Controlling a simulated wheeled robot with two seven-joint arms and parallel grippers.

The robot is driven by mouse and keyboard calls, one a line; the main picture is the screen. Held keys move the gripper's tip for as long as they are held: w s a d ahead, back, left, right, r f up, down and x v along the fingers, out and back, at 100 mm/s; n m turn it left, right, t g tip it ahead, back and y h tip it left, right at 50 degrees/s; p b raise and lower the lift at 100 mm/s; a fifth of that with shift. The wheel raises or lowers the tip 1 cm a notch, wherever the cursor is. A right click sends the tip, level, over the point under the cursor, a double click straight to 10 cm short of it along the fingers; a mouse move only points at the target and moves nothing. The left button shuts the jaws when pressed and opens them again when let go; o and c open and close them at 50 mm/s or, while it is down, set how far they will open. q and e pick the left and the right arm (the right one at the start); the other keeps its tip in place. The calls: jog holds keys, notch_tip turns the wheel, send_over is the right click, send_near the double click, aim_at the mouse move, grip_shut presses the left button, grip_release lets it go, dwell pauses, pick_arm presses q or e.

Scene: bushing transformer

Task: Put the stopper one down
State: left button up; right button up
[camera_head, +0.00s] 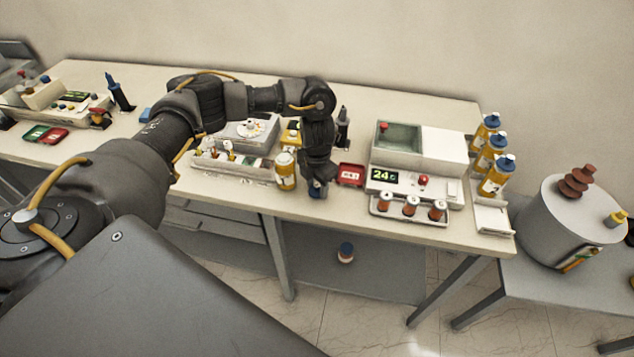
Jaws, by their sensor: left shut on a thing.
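My left gripper (317,188) points down at the front edge of the long table, just right of an amber bottle (286,172). It is shut on a small blue piece, likely the stopper (317,192), which shows only in part between the fingertips. I cannot tell whether the stopper touches the tabletop. The amber bottle stands upright and has a pale top with no blue cap on it. My right gripper is not in view.
Right of the gripper are a red tray (350,175) and a white device (415,165) with several small vials in front. Several blue-capped amber bottles (497,176) stand at the right end. A blue-topped jar (346,252) is on the lower shelf. A grey transformer (565,225) stands at right.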

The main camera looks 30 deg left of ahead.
aim_at(317, 185)
pick_arm(q)
jog(key=shift+f, duration=0.15)
jog(key=o, duration=0.9)
jog(key=shift+o, duration=0.2)
jog(key=shift+r, duration=0.25)
notch_tip(317, 185, up, 12)
jog(key=b, duration=0.1)
jog(key=shift+d+f, duration=0.1)
